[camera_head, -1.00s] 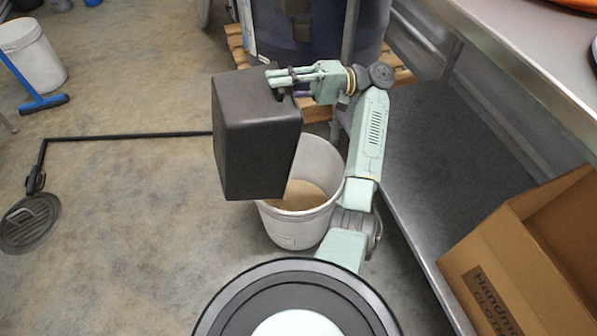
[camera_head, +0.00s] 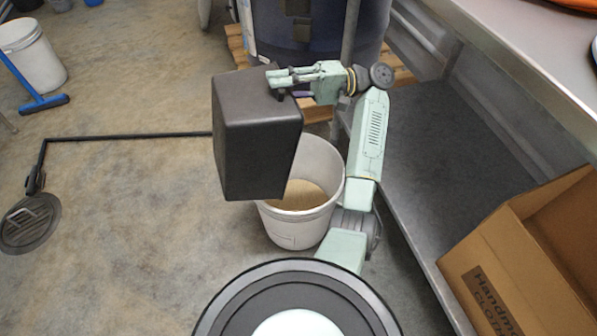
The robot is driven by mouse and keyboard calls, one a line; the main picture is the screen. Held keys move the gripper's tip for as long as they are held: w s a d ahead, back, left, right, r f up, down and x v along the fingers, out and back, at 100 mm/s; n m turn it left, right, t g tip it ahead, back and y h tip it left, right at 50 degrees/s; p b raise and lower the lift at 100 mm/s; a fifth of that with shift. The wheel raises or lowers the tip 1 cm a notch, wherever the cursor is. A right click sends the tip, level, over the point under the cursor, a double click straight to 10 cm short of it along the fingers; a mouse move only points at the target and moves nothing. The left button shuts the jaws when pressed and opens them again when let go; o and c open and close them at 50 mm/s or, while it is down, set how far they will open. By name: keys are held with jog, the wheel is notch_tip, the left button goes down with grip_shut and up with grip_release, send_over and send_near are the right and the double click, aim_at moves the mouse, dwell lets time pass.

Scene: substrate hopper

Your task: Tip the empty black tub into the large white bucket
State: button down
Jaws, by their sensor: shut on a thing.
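The black tub (camera_head: 254,145) is held in the air in the middle of the view, tilted on its side with its base and outer walls toward the camera. Its opening and inside are hidden. My gripper (camera_head: 276,78) is shut on the tub's upper right edge. The large white bucket (camera_head: 298,230) stands on the floor below and to the right of the tub. The tub hides part of the bucket's left rim. Light brown grainy material (camera_head: 302,196) lies in the bucket.
A metal bench (camera_head: 470,30) with a lower shelf (camera_head: 430,150) runs along the right, with an open cardboard box (camera_head: 520,265) near it. A dark vat on a wooden pallet (camera_head: 240,48) stands behind. A floor squeegee (camera_head: 45,103) and another white bucket (camera_head: 35,60) are far left.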

jog(key=shift+d, duration=0.1)
dwell(0.3)
jog(key=s+a+r+t+h+p, duration=0.1)
jog(key=s+a+h, duration=0.2)
jog(key=a, duration=0.6)
jog(key=s+a+t+h+p, duration=0.1)
jog(key=s+a+h, duration=0.25)
jog(key=a, duration=0.45)
jog(key=s+a+r+t+h+p, duration=0.15)
jog(key=a+h, duration=0.25)
jog(key=a, duration=0.5)
jog(key=s+a+f+t+h+p, duration=0.1)
jog(key=a+f+h, duration=0.3)
jog(key=f, duration=0.7)
jog(key=s+a+f+t+h+p, duration=0.2)
jog(key=f+h, duration=0.4)
jog(key=f, duration=0.5)
jog(key=a+p, duration=0.1)
jog(key=a, duration=0.1)
jog(key=shift+a, duration=0.35)
jog(key=shift+s, duration=0.1)
dwell(0.7)
